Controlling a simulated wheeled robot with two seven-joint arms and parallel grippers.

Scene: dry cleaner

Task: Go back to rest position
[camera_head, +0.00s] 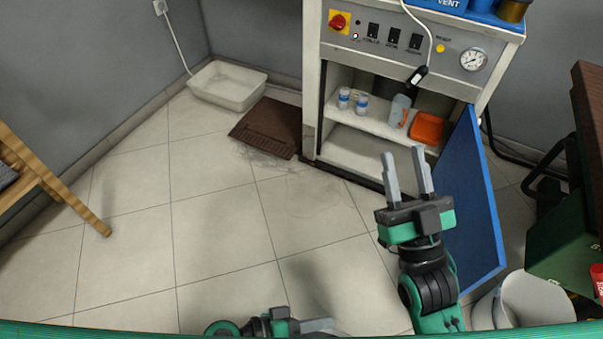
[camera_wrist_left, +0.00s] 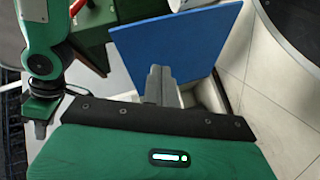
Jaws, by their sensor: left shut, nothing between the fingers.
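My left gripper (camera_head: 328,325) shows at the bottom edge of the head view, low and pointing right, partly cut off. In the left wrist view its two grey fingers (camera_wrist_left: 160,75) are together with nothing between them. My right gripper (camera_head: 404,160) is in front of the open cabinet, pointing up in the picture. Its two fingers are apart and nothing is between them. A green and grey arm link of mine (camera_wrist_left: 40,50) shows at the left of the left wrist view.
The grey machine (camera_head: 400,50) has an open cabinet with bottles (camera_head: 398,110) and an orange item (camera_head: 427,128) on its shelf. Its blue door (camera_head: 468,210) stands open beside my right arm. A white tray (camera_head: 227,86) and brown mat (camera_head: 268,127) lie on the floor. The left floor is mostly clear.

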